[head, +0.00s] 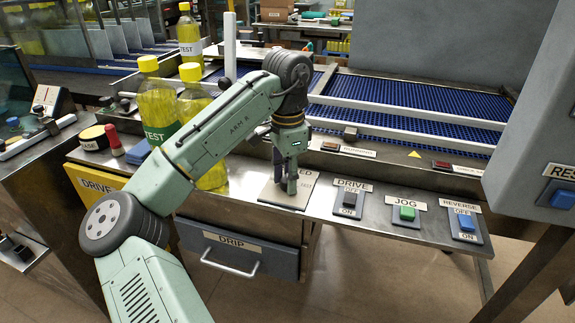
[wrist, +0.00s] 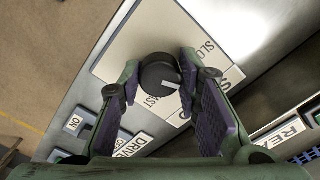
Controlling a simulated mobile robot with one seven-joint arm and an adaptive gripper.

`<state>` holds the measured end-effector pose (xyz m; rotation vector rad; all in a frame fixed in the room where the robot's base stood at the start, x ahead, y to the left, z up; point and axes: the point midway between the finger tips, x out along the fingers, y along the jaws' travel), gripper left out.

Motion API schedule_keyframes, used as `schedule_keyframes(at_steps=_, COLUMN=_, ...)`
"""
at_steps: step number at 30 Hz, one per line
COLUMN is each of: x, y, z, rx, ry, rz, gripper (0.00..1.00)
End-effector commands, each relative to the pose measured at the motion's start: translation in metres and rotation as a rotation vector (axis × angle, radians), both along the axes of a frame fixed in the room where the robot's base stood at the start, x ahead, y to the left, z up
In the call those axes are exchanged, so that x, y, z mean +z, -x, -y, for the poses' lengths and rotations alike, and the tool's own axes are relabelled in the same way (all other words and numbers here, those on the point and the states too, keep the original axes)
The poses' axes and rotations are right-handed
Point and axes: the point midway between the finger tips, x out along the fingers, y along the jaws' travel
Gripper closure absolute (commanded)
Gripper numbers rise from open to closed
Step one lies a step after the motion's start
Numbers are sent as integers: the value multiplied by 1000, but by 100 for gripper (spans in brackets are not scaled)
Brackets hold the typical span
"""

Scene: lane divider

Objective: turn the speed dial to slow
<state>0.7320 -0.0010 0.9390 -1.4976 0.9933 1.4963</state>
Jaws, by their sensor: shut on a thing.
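The speed dial is a round black knob (wrist: 157,76) with a white pointer mark, on a pale plate (wrist: 128,45). In the wrist view the mark points to the lower right, nearer the FAST lettering (wrist: 153,109) than the partly hidden SLOW lettering (wrist: 207,50). My gripper (wrist: 160,64) is shut on the knob, one finger on each side. In the head view my gripper (head: 287,188) points down at the plate (head: 268,195), and its fingers hide the knob.
DRIVE (head: 349,198), JOG (head: 407,212) and REVERSE (head: 465,223) switches sit to the right on the metal ledge. Yellow bottles (head: 157,110) stand at the left, partly behind my arm. A grey cabinet (head: 530,130) overhangs the right side. A DRIP drawer (head: 240,252) is below.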

Motion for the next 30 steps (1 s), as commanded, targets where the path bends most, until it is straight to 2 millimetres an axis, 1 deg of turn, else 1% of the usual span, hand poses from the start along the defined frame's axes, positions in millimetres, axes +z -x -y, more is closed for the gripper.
schedule_keyframes(at_steps=1, x=6, y=1, z=0, rx=44, ry=2, rz=-4, gripper=97)
schedule_keyframes(at_steps=15, x=0, y=1, z=0, rx=457, ry=-2, rz=-1, gripper=97)
schedule_keyframes(at_steps=22, x=0, y=1, z=0, rx=589, ry=-2, rz=-1, gripper=97)
schedule_keyframes(at_steps=30, x=-1, y=1, z=0, rx=663, ry=-2, rz=-1, gripper=97)
